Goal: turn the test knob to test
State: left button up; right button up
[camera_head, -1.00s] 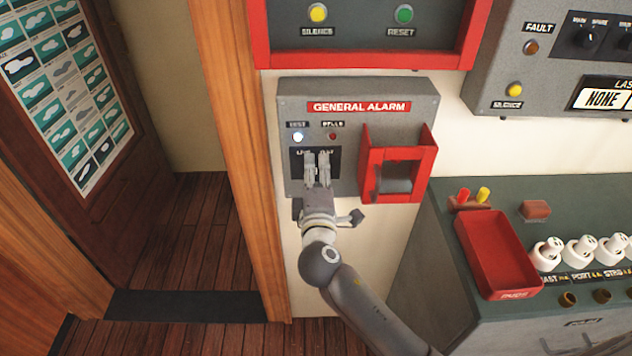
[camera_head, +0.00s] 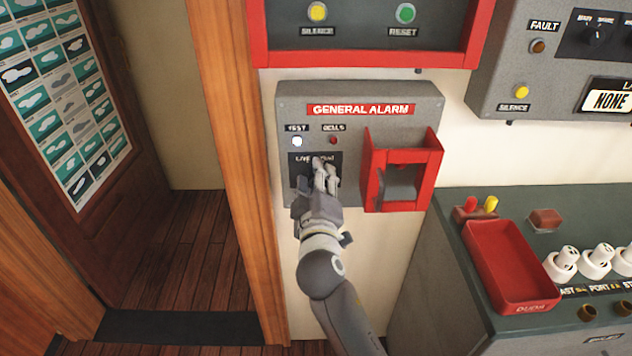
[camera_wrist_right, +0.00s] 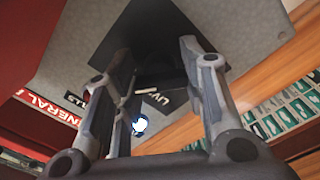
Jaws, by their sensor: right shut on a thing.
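The grey GENERAL ALARM box (camera_head: 424,105) hangs on the wall in the head view. On its lower left is a black plate (camera_head: 297,160) with a LIVE label, also visible in the wrist view (camera_wrist_right: 162,98). My right gripper (camera_head: 326,168) is at this plate, its fingers closed on the test knob, which is mostly hidden by them in the head view. In the wrist view the right gripper's fingers (camera_wrist_right: 160,75) stand either side of a dark shape against the plate. The knob's pointing direction cannot be read. My left gripper is not in view.
A lit white lamp (camera_head: 297,141) sits under the TEST label, and a dull red lamp (camera_head: 333,140) under BELLS. A red guard (camera_head: 428,170) juts out just right of my gripper. A red tray (camera_head: 500,265) sits on the console at lower right. A wooden post (camera_head: 235,150) stands left.

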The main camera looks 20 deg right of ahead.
jog(key=shift+f, duration=0.1)
jog(key=o, duration=1)
jog(key=shift+o, duration=0.2)
jog(key=shift+s, duration=0.1)
jog(key=v, duration=0.7)
jog(key=shift+s, duration=0.2)
jog(key=shift+a, duration=0.1)
